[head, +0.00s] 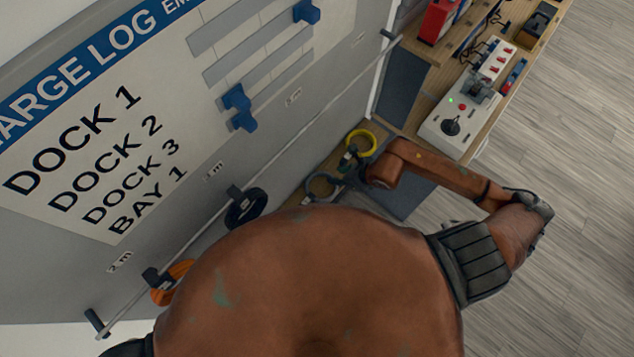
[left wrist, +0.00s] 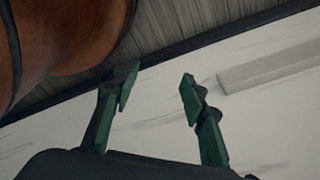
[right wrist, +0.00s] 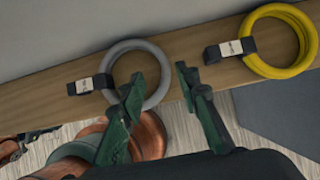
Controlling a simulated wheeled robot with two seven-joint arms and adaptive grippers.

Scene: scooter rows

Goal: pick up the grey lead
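The grey lead (right wrist: 130,44) is a coiled ring with a black plug bearing a white tag, lying on a wooden shelf in the right wrist view. In the head view the grey lead (head: 313,191) lies low by the wall, partly hidden by my arm. My right gripper (right wrist: 160,72) is open over the right part of the ring, with one green finger in front of it; I cannot tell whether they touch. In the head view my right gripper (head: 350,172) is beside the lead. My left gripper (left wrist: 158,78) is open and empty, near a pale surface.
A yellow lead (right wrist: 306,38) lies right of the grey one on the shelf. A black lead (head: 247,212) and an orange lead (head: 168,290) hang on the wall. A bench with a control box (head: 452,130) stands at the upper right. Floor (head: 560,160) is clear there.

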